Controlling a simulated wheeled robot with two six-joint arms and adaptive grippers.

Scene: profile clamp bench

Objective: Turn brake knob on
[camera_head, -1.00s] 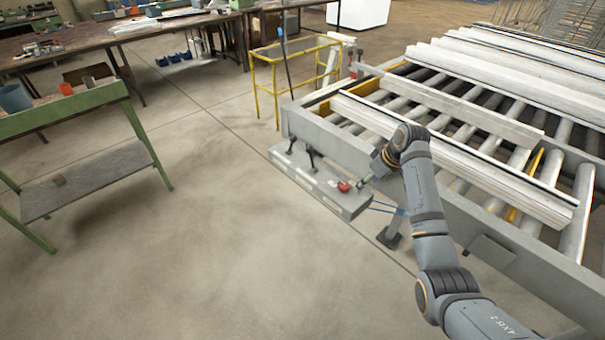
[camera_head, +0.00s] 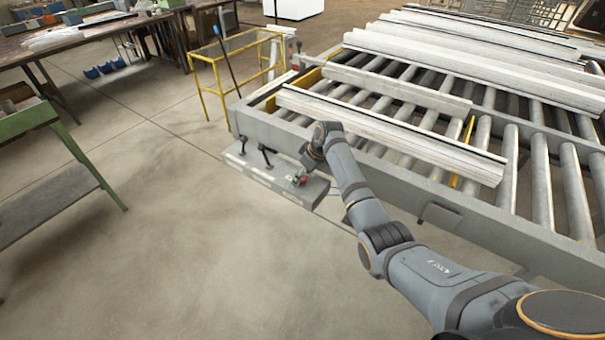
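My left gripper is not in view.
Two black levers (camera_head: 265,154) stand on the same box, left of the knob. The roller bench (camera_head: 420,207) carries long pale profiles (camera_head: 400,130). A yellow rail frame (camera_head: 222,85) stands behind the box. A green-framed table (camera_head: 45,190) is at left. The floor in front is clear.

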